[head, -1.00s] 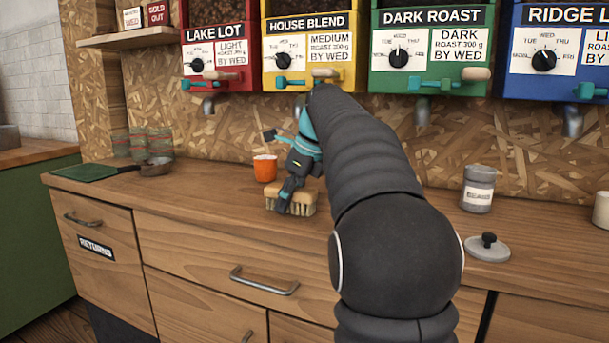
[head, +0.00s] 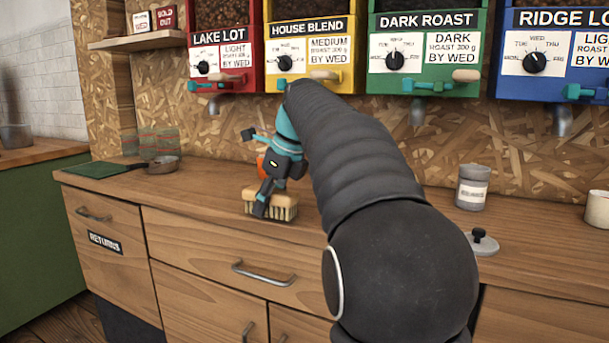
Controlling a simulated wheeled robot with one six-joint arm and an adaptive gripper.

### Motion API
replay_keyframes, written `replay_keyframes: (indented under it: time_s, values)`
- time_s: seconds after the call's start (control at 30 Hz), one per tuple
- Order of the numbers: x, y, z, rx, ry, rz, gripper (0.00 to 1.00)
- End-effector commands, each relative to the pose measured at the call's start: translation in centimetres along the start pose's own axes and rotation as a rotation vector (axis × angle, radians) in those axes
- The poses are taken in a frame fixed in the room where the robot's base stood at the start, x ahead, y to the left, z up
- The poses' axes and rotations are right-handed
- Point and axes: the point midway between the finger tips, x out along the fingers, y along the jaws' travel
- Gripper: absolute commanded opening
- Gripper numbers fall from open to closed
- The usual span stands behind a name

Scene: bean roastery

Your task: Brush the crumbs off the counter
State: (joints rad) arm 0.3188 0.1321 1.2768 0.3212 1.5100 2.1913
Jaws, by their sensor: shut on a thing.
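My gripper (head: 262,195) is shut on a wooden brush (head: 282,205) with pale bristles. The brush is held bristles down at the front part of the wooden counter (head: 390,222), left of the picture's middle. I cannot tell whether the bristles touch the counter top. No crumbs can be made out on the counter; my arm hides part of it.
An orange cup (head: 261,165) stands behind my gripper, mostly hidden. A green mat (head: 97,170) and a metal scoop (head: 163,165) lie at the left end. A grey canister (head: 472,187), a knobbed lid (head: 483,242) and a white cup (head: 598,208) are at the right. Bean dispensers (head: 311,50) hang above.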

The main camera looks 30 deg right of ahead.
Motion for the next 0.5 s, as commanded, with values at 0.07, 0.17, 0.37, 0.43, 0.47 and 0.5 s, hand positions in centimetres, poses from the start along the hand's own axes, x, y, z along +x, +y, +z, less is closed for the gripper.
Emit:
replay_keyframes:
  time_s: [0.07, 0.17, 0.37, 0.43, 0.47, 0.5]
  values:
    - [-1.1, -0.1, 0.5, -0.002, -0.003, -0.004, 0.08]
    - [-1.9, 0.0, 0.9, -0.003, -0.003, -0.004, 0.08]
    - [-3.6, 0.1, 1.7, -0.006, -0.003, -0.003, 0.08]
    - [-4.1, 0.1, 1.9, -0.006, -0.004, -0.003, 0.08]
    - [-4.4, 0.2, 2.1, -0.006, -0.004, -0.003, 0.08]
    - [-4.7, 0.2, 2.2, -0.007, -0.003, -0.002, 0.08]
